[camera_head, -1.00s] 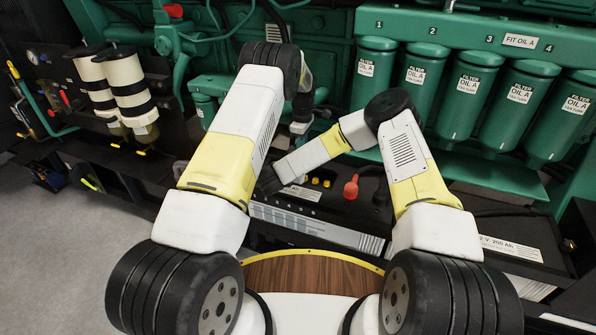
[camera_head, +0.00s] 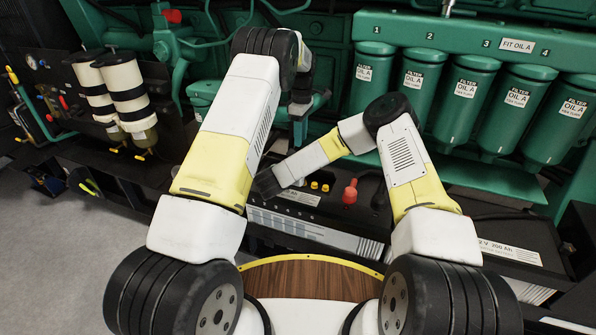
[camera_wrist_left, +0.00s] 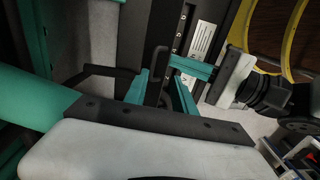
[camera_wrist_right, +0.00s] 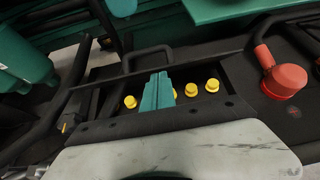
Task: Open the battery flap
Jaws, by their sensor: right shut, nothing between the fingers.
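A black handle (camera_wrist_right: 147,55) rises from a long black bar at the back edge of the battery top in the right wrist view. My left gripper (camera_head: 300,134) reaches down behind the battery. In the left wrist view its teal fingers (camera_wrist_left: 160,84) are apart, with a dark upright piece (camera_wrist_left: 156,74) showing between them; contact cannot be told. My right gripper (camera_wrist_right: 157,80) is shut and empty, over the row of yellow caps. It also shows in the left wrist view (camera_wrist_left: 190,66), close beside my left fingers.
Yellow caps (camera_head: 320,186) and a red terminal cover (camera_head: 350,191) stand on the battery. Green oil filters (camera_head: 420,85) hang at the back right. Two pale cylinders (camera_head: 128,88) stand at the left. Grey floor is free at the lower left.

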